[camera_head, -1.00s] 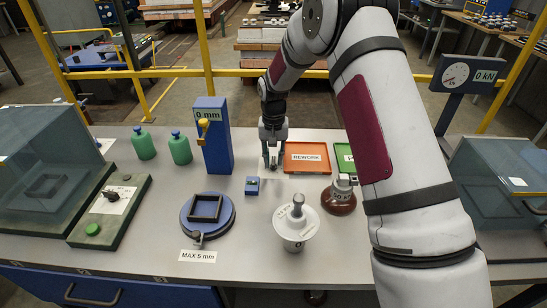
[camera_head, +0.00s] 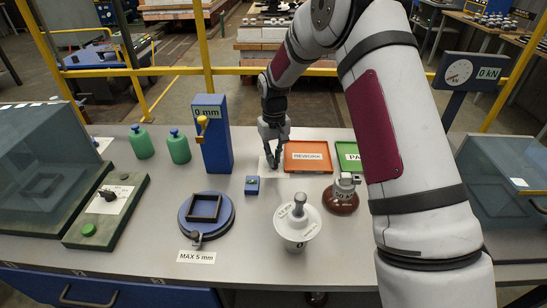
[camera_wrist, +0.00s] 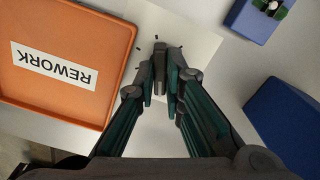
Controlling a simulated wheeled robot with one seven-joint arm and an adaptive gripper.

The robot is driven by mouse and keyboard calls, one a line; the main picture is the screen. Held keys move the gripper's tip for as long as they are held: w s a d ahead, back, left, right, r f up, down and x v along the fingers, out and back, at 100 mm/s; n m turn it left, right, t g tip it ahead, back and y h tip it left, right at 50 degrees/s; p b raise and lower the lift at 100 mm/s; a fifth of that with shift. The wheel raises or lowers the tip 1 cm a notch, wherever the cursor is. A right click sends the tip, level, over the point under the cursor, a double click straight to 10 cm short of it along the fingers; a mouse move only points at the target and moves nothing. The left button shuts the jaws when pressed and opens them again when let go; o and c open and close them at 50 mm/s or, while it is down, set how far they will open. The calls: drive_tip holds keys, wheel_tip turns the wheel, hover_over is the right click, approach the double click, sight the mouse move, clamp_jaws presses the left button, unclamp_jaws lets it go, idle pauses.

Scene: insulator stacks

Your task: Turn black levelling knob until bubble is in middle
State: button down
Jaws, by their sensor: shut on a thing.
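My gripper (camera_head: 273,163) points down at the bench just left of the orange REWORK tray. In the wrist view its green-sided fingers (camera_wrist: 164,78) are closed on the upright black levelling knob (camera_wrist: 160,62). The knob stands over a white plate (camera_wrist: 192,38) with short dark tick marks around it. The fingers hide part of the knob. The blue bubble level (camera_head: 252,186) sits on the bench left of and nearer than my gripper. Its green vial with a pale bubble (camera_wrist: 271,6) is cut by the top edge of the wrist view, so I cannot tell whether the bubble is centred.
The orange REWORK tray (camera_head: 288,166) is close on the right of my gripper. A tall blue 0 mm post (camera_head: 222,160) stands to the left. A blue round turntable (camera_head: 229,222) and a white cup-shaped piece (camera_head: 297,243) stand nearer the front.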

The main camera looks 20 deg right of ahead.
drive_tip(key=n, duration=0.5)
drive_tip(key=shift+b, duration=0.4)
idle(0.3)
drive_tip(key=c, duration=1.7)
unclamp_jaws()
wheel_tip(320, 180, up, 12)
